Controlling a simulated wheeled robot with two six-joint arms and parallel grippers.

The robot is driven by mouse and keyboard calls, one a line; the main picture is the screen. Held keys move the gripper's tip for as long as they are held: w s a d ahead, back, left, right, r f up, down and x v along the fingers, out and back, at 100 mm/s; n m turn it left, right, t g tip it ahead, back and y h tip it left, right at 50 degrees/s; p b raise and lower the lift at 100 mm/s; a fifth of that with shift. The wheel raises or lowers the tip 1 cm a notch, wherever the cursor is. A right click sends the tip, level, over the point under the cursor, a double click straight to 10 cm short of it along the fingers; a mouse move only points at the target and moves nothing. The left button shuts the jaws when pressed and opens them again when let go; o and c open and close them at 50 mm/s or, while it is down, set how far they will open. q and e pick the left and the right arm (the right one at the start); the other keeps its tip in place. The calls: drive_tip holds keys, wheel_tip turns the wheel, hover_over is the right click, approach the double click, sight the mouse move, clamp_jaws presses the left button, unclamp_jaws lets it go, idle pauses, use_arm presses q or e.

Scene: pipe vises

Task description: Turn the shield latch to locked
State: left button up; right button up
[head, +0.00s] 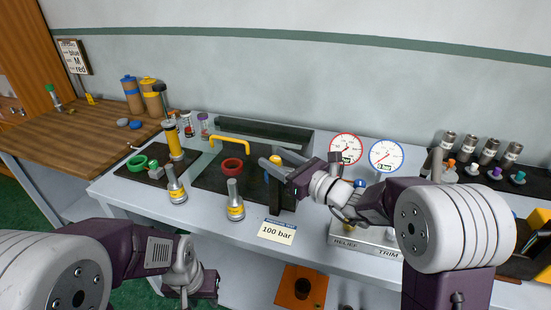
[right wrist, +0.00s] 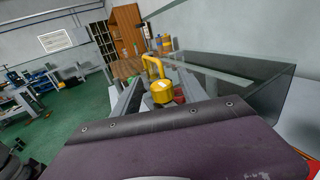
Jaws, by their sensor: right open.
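The shield is a clear panel (right wrist: 245,92) in the right wrist view, with a yellow bar handle (head: 230,142). The likely latch is a yellow knob (head: 276,159) at the bench's middle; it also shows in the right wrist view (right wrist: 162,92), just beyond my gripper's body. My right gripper (head: 284,171) is open beside the knob, and partly hides what is around it. I cannot tell whether it touches the knob or which way the latch is turned. My left gripper (head: 199,287) hangs low in front of the bench, away from the latch; its fingers are unclear.
A "100 bar" card (head: 277,231) lies at the front edge. Two gauges (head: 386,155) and a relief/trim box (head: 345,235) stand to the right, near my right arm.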

drive_tip(key=shift+w+a, duration=0.2)
drive_tip(key=shift+w, duration=0.1)
clamp_jaws()
drive_tip(key=shift+n+g+y, duration=0.3)
drive_tip(key=shift+g, duration=0.1)
drive_tip(key=shift+d+r+n+g+y+p, duration=0.1)
drive_tip(key=shift+n+g+y+p, duration=0.7)
drive_tip(key=shift+n+g+p, duration=0.25)
drive_tip(key=n+g+y+p, duration=0.1)
drive_tip(key=n+g+p, duration=0.1)
drive_tip(key=g+p, duration=0.1)
drive_tip(key=n+g+y+p, duration=0.1)
drive_tip(key=n+g+p, duration=0.1)
drive_tip(key=g, duration=0.3)
drive_tip(key=shift+n+y+p, duration=0.4)
drive_tip(key=shift+n, duration=0.15)
drive_tip(key=shift+n+g+p, duration=1.25)
drive_tip(key=shift+n+g, duration=0.05)
drive_tip(key=shift+g, duration=0.85)
